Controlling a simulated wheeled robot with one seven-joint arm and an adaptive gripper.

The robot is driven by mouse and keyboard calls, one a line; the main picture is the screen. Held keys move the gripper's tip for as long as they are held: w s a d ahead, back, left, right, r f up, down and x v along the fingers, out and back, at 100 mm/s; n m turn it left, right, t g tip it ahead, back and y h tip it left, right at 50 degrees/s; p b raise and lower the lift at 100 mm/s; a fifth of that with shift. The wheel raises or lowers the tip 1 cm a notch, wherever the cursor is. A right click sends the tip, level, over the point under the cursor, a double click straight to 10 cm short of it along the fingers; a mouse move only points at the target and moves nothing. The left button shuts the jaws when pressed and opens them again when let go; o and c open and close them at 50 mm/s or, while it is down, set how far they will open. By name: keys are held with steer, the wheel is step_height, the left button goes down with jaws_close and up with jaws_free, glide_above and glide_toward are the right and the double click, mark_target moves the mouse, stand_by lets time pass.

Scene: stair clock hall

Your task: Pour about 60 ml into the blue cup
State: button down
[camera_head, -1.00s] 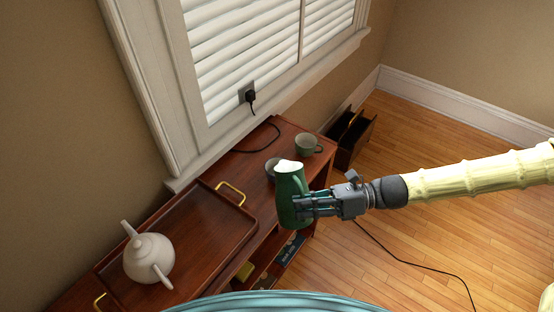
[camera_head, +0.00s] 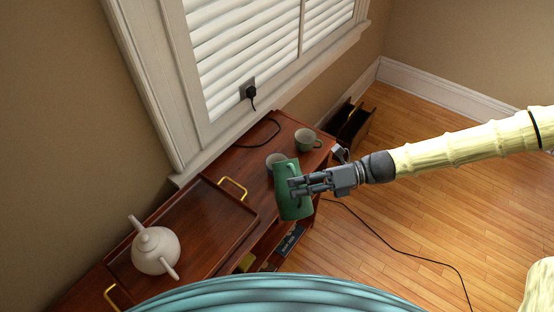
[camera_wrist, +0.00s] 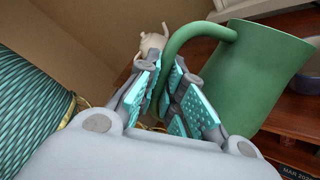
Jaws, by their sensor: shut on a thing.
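My gripper (camera_head: 297,187) is shut on the handle of a green jug (camera_head: 290,204) and holds it over the front part of the wooden cabinet top. In the wrist view the jug (camera_wrist: 252,75) stands right of the finger pads, with its handle between them. The jug is tilted and its opening faces away from the head camera, so its contents are hidden. A pale grey cup (camera_head: 271,158) sits just behind the jug, partly covered by it. A green cup with a pale inside (camera_head: 304,141) stands farther back right. Neither looks clearly blue. No stream of liquid shows.
A white teapot (camera_head: 155,251) stands on a wooden tray (camera_head: 197,222) with brass handles, left on the cabinet (camera_head: 288,126). A window and wall bound the back. A black cable (camera_head: 400,259) runs over the open floor at right. A dark rack (camera_head: 352,125) stands behind the cabinet.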

mark_target(296, 173)
steer(key=shift+w+a+r+m+p, duration=0.1)
steer(key=shift+w+r+m+p, duration=0.3)
steer(key=shift+r+p, duration=0.1)
steer(key=shift+w+a+r+m+h+p, duration=0.15)
steer(key=shift+w+r+m+p, duration=0.35)
steer(key=shift+r, duration=0.1)
steer(key=shift+w+a+r+m+h+p, duration=0.15)
steer(key=shift+w+r+m+p, duration=0.2)
steer(key=shift+r+m+p, duration=0.15)
stand_by(2.2)
steer(key=s+f+n+b, duration=0.2)
steer(key=f+b, duration=0.1)
steer(key=shift+s+d+f+n, duration=0.2)
steer(key=shift+d+f+n, duration=0.1)
steer(key=shift+d, duration=0.1)
steer(key=shift+s+d+r+n+b, duration=0.1)
steer(key=shift+s+r+n+b, duration=0.05)
steer(key=shift+s+n+b, duration=0.3)
steer(key=shift+n+t+y, duration=0.25)
steer(key=shift+t+y, duration=0.05)
steer(key=shift+y, duration=0.1)
steer(key=shift+s+d+b, duration=0.15)
steer(key=shift+b, duration=0.15)
steer(key=shift+s+f, duration=0.1)
steer(key=shift+f, duration=0.1)
stand_by(1.2)
